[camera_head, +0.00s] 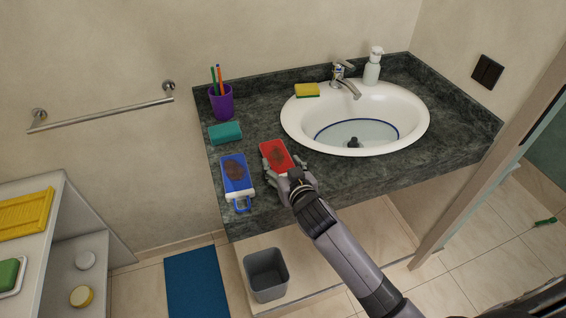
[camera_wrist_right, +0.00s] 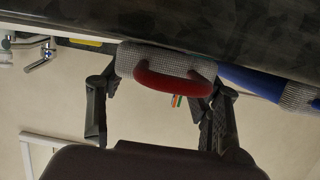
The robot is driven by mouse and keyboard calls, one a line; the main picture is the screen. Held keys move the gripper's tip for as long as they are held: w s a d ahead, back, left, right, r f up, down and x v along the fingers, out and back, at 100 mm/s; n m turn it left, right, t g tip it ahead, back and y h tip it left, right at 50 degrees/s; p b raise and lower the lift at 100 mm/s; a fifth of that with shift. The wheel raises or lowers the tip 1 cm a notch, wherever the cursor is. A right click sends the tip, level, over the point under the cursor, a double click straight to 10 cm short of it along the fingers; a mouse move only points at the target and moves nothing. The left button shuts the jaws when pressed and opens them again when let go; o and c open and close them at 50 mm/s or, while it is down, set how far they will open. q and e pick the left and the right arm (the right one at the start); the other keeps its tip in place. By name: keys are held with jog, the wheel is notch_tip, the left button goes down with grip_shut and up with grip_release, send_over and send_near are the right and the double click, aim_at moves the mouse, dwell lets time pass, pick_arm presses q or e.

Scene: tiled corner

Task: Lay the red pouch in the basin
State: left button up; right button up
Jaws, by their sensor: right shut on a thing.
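The red pouch (camera_head: 276,152), with a dark brown patch on top, is at the counter's front, left of the basin. I cannot tell whether it touches the counter. In the right wrist view its grey woven end and red loop handle (camera_wrist_right: 172,82) show between the fingers. My right gripper (camera_head: 296,180) is shut on the pouch's near end; it also shows in the right wrist view (camera_wrist_right: 160,112). The white oval basin (camera_head: 294,125) is sunk in the dark stone counter, with a blue ring and a dark drain inside. My left gripper is out of view.
A blue pouch (camera_head: 236,174) lies just left of the red one. A teal block (camera_head: 225,133), a purple cup (camera_head: 221,103) with brushes, a yellow sponge (camera_head: 307,90), a tap (camera_head: 340,76) and a soap bottle (camera_head: 372,69) stand around the basin. A grey bin (camera_head: 266,275) is below.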

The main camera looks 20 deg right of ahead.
jog(key=shift+f, duration=0.15)
jog(key=o, duration=1.1)
jog(key=shift+o, duration=0.2)
